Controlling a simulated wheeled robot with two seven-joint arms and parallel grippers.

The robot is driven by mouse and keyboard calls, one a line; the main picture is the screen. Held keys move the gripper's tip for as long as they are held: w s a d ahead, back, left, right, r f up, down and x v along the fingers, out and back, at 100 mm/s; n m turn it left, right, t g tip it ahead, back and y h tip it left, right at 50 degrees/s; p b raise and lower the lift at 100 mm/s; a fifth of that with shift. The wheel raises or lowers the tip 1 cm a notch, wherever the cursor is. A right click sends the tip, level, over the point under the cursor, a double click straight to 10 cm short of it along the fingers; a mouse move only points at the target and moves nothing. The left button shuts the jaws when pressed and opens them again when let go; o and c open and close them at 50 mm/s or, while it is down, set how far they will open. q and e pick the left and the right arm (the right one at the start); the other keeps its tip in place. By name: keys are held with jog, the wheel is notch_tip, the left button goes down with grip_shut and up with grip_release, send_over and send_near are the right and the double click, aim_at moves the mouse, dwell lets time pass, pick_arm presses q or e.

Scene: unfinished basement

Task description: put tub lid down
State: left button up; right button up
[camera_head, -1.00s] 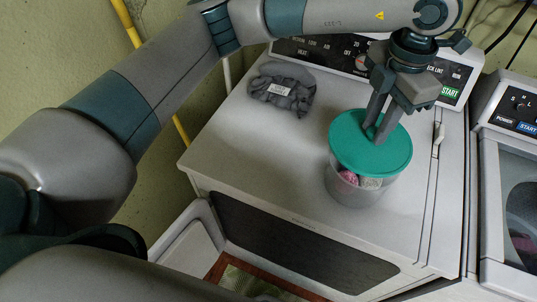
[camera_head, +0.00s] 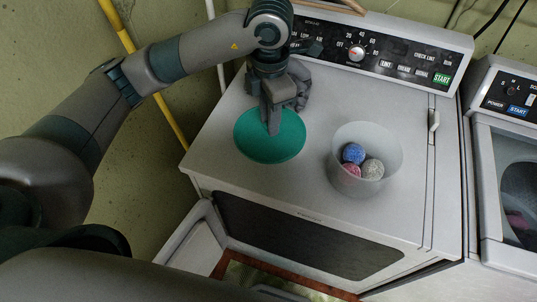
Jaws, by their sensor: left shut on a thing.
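The tub lid (camera_head: 258,148) is a round teal disc at the left of the dryer top, at or just above the surface; I cannot tell whether it touches. My left gripper (camera_head: 273,128) points down at the lid's upper right part and is shut on it, with the held part hidden by the fingers. The clear tub (camera_head: 345,180) stands open on the dryer top to the right of the lid. Inside it lie a blue ball, a pink ball and a grey ball. My right gripper is not in view.
The white dryer (camera_head: 310,190) has a control panel along its back edge. A washer (camera_head: 510,165) stands to the right. The dryer top around the tub is clear.

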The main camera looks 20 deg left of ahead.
aim_at(269, 139)
pick_arm(q)
jog(key=shift+f, duration=0.15)
notch_tip(269, 139, down, 5)
jog(key=p, duration=0.2)
jog(key=shift+f+p, duration=0.2)
jog(key=shift+p, duration=0.1)
jog(key=shift+f, duration=0.3)
jog(key=shift+f+p, duration=0.45)
jog(key=shift+f, duration=0.25)
notch_tip(269, 139, down, 2)
jog(key=shift+f+p, duration=0.15)
jog(key=shift+p, duration=0.2)
